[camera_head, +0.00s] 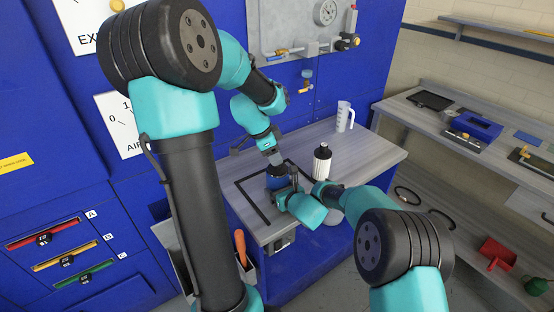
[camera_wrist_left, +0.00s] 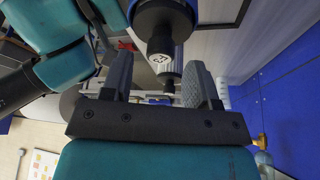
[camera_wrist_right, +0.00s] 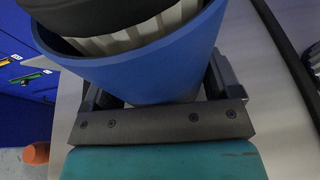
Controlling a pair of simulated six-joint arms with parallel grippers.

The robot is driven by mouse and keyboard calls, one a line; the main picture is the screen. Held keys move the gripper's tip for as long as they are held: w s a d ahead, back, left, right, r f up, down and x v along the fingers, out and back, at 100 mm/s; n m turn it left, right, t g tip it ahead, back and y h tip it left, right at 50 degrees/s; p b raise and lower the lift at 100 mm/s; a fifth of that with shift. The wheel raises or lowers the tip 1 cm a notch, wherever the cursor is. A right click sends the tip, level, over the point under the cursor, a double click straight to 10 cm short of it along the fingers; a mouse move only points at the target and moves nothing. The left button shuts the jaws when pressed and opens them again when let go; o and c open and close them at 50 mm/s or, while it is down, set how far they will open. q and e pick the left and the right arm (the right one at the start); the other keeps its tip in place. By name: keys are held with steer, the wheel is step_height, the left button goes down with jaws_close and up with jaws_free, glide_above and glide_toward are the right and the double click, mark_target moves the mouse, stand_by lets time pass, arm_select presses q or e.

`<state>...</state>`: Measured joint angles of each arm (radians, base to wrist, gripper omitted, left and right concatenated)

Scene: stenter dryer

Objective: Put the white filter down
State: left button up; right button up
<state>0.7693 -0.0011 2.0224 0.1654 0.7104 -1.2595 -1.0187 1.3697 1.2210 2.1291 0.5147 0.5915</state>
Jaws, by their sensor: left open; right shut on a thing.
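A white pleated filter with a black cap (camera_wrist_right: 92,14) sits inside the blue bowl (camera_wrist_right: 150,66), which my right gripper (camera_head: 284,190) is shut on. The bowl (camera_head: 277,180) is over the black square outline on the bench. My left gripper (camera_head: 274,160) is open just above the bowl. In the left wrist view the cap's labelled knob (camera_wrist_left: 163,48) lies beyond and between the open fingers; I cannot tell if they touch it. A second white filter with a black cap (camera_head: 322,164) stands upright on the bench, right of the bowl. The pleats' lower part is hidden by the bowl.
The grey bench (camera_head: 375,155) has free room right of the standing filter. A white measuring jug (camera_head: 344,117) stands at the back. The blue machine wall (camera_head: 225,125) with valves rises behind. A side shelf (camera_head: 410,108) with tools is at the right.

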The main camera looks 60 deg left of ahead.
arm_select(q)
steer(key=v, duration=0.9)
arm_select(e)
steer(key=o, duration=0.6)
steer(key=shift+c, duration=0.2)
steer(key=v, duration=1.2)
arm_select(q)
steer(key=shift+w, duration=0.1)
